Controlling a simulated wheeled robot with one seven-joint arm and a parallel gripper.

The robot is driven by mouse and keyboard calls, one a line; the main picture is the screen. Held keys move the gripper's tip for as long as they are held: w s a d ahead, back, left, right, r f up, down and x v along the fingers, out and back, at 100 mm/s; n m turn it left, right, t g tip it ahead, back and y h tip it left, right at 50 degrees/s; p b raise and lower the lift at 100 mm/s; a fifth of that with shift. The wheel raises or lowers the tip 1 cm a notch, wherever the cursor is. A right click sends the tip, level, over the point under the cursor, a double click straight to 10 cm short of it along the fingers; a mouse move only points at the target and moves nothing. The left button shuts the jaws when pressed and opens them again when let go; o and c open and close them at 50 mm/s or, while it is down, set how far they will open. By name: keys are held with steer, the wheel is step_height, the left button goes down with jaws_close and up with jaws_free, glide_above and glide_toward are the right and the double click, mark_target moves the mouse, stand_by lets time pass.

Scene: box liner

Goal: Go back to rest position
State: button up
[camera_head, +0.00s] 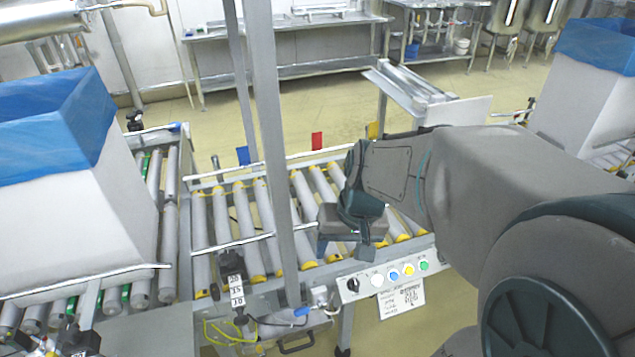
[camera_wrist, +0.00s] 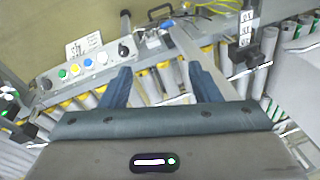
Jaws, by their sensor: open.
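My gripper (camera_head: 346,246) is above the near side of the roller conveyor (camera_head: 228,213), just behind the button panel, in the head view. My arm reaches in from the right. In the wrist view my gripper (camera_wrist: 158,78) shows two dark blue fingers spread apart with nothing between them. The button panel (camera_head: 372,284) has a black knob and blue, yellow and green buttons. The panel also shows in the wrist view (camera_wrist: 88,66), beyond the fingers to the left.
White boxes with blue liners stand on the conveyor at left (camera_head: 75,215) and at far right (camera_head: 580,100). A metal post (camera_head: 268,130) rises just left of my gripper. A paper sign (camera_head: 402,299) hangs below the panel. The floor behind the conveyor is open.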

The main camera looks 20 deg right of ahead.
steer(key=s+a+r+n+t+h+p, duration=0.1)
steer(key=s+a+r+n+p, duration=0.1)
steer(key=r+p, duration=0.3)
step_height(320, 180, up, 3)
steer(key=shift+s+a+f+h+p, duration=0.1)
steer(key=shift+s+a+h+p, duration=0.25)
steer(key=shift+s+a, duration=0.4)
steer(key=shift+s+a, duration=0.15)
